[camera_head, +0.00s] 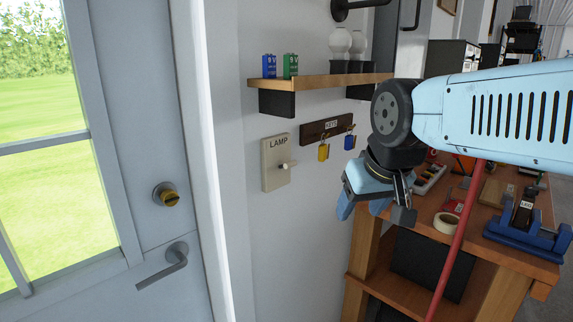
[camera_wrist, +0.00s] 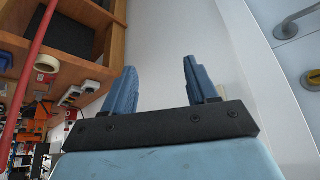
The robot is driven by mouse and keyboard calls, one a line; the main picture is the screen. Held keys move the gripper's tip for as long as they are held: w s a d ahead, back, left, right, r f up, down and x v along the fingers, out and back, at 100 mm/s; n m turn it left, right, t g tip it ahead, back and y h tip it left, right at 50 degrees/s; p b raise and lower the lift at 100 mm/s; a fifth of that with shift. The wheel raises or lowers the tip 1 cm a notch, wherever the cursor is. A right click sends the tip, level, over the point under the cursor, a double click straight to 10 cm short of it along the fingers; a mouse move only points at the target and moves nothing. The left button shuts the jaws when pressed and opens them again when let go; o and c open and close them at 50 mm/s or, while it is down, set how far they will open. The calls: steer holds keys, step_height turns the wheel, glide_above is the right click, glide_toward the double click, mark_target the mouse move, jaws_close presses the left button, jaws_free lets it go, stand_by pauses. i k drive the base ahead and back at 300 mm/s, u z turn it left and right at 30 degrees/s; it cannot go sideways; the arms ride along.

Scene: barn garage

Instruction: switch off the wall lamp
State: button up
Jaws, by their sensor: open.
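The lamp switch (camera_head: 276,163) is a beige wall plate marked LAMP, between the door frame and the key rack. Its white toggle (camera_head: 286,166) juts out from the plate; I cannot tell whether it is tipped up or down. A dark wall fixture (camera_head: 341,9), perhaps the lamp, is cut off at the top edge. My gripper (camera_head: 362,208) is open and empty, to the right of and lower than the switch in the picture, apart from it.
Above the switch is a wooden shelf (camera_head: 322,81) with batteries and bulbs. A key rack (camera_head: 326,128) with yellow and blue tags hangs right of the switch. A door with a lever handle (camera_head: 166,264) is left. A cluttered workbench (camera_head: 485,244) and a red pole (camera_head: 458,240) are right.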

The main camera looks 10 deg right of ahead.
mark_target(289, 165)
steer(key=k, duration=0.5)
steer(key=z, duration=0.95)
steer(key=k, duration=0.7)
steer(key=u, duration=0.95)
steer(key=i, duration=0.5)
steer(key=z, duration=0.1)
